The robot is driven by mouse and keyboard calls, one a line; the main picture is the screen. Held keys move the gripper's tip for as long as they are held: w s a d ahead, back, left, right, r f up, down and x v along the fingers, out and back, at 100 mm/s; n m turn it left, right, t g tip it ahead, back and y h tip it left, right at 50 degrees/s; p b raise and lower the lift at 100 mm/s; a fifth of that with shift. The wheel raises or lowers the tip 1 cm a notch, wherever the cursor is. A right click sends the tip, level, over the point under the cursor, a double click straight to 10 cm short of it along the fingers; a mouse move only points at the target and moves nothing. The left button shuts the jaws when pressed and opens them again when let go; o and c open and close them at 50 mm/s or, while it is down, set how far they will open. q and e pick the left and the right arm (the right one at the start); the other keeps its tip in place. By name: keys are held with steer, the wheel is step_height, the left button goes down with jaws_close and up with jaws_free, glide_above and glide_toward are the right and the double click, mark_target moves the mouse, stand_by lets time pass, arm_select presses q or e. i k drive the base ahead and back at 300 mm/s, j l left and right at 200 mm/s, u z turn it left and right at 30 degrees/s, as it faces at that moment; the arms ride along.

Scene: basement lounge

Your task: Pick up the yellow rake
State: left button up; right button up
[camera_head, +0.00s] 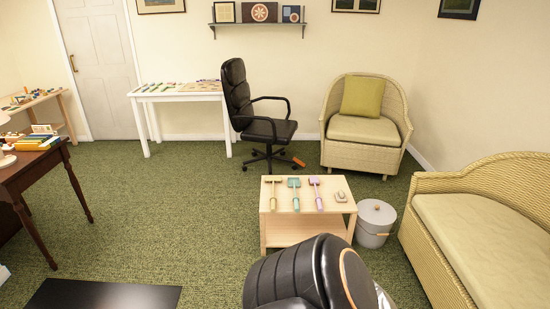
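A low light-wood table (279,232) stands in the middle right, with several small long-handled tools lying on its top. The leftmost tool (273,191) has a yellowish-tan handle and a broader head at its far end; it may be the yellow rake, but it is too small to be sure. A teal tool (294,186) and a pink-purple tool (315,184) lie to its right. Neither of my grippers is in view.
A black office chair (268,130) and orange item (298,161) are behind.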

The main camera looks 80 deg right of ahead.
mark_target(273, 201)
steer(key=z, duration=2.6)
steer(key=i+j+z, duration=0.3)
steer(key=i+j, duration=0.65)
steer(key=i, duration=0.4)
steer(key=i+j+z, duration=0.3)
steer(key=i+j, duration=0.95)
